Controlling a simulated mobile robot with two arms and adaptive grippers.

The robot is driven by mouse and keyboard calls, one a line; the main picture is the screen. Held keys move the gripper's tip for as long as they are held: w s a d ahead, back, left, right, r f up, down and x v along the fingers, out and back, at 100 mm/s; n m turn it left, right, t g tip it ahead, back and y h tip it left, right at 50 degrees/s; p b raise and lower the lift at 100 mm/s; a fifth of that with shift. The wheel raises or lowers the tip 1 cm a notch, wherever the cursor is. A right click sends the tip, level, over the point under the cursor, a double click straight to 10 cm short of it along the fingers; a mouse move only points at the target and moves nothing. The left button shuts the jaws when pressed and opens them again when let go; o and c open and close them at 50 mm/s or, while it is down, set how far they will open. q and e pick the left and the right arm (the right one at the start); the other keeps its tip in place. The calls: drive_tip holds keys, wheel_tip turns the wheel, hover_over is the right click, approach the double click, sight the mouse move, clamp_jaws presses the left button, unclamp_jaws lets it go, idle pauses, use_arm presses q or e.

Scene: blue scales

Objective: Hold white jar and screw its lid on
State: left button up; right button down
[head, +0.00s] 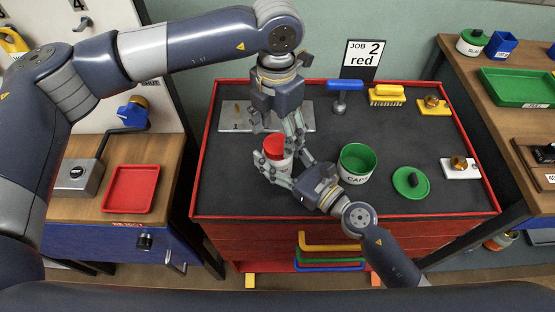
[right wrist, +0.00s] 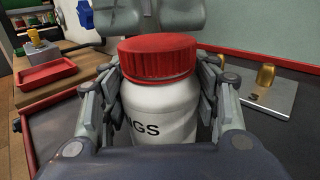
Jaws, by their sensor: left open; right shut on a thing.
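The white jar (head: 285,164) stands on the dark top of the red cabinet, upright, with black letters ending in "NGS" on its side in the right wrist view (right wrist: 155,112). A red ribbed lid (head: 274,145) sits level on its mouth, also seen in the right wrist view (right wrist: 158,55); how tightly it is screwed I cannot tell. My right gripper (head: 281,168) is shut around the jar's body, below the lid. My left gripper (head: 277,124) is open and points down just above and behind the lid; whether it touches the lid is unclear.
A metal plate (head: 228,117) lies behind left. A blue-handled tool (head: 342,94) and a yellow brush (head: 386,94) lie at the back. A red tray (head: 131,188) is on the left bench.

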use_arm(q)
drive_tip(key=shift+f, duration=1.3)
drive_tip(key=shift+c, duration=0.5)
drive_tip(key=c, duration=1)
drive_tip(key=shift+m, duration=0.9)
drive_tip(key=o, duration=1.2)
drive_tip(key=shift+o, duration=0.2)
wheel_tip(320, 180, up, 12)
